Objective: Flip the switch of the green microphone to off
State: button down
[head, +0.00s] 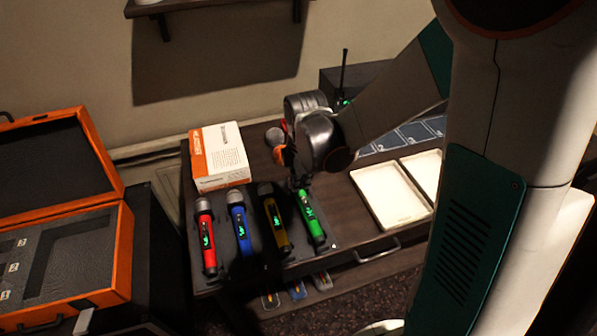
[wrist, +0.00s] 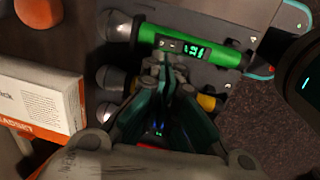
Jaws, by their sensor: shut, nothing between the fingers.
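The green microphone (head: 312,222) lies rightmost in a row of microphones on a dark holder, its display lit. In the wrist view the green microphone (wrist: 232,57) lies across the top, silver head (wrist: 115,25) to the left, with a lit green display (wrist: 194,50). Small marks (wrist: 168,44) sit on its body beside the display; I cannot tell which is the switch or its position. My gripper (wrist: 165,64) is shut and empty, its tips close to the green body below these marks; contact cannot be told. In the head view my gripper (head: 301,184) is by its head end.
Red (head: 208,240), blue (head: 240,228) and yellow (head: 275,228) microphones lie to the left. A white and orange box (head: 220,156) stands behind them. White trays (head: 390,194) lie to the right. An open orange case (head: 122,255) is at far left.

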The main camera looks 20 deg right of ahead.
aim_at(301, 207)
jog(key=shift+w+f+b, duration=0.2)
jog(key=shift+f+b, duration=0.3)
jog(key=shift+f, duration=0.9)
jog(key=shift+w+f+b, duration=0.15)
jog(key=shift+f+b, duration=0.3)
jog(key=shift+f, duration=0.9)
jog(key=shift+w+f+b, duration=0.15)
jog(key=shift+f+b, duration=0.3)
jog(key=shift+r, duration=0.15)
jog(key=shift+s, duration=0.95)
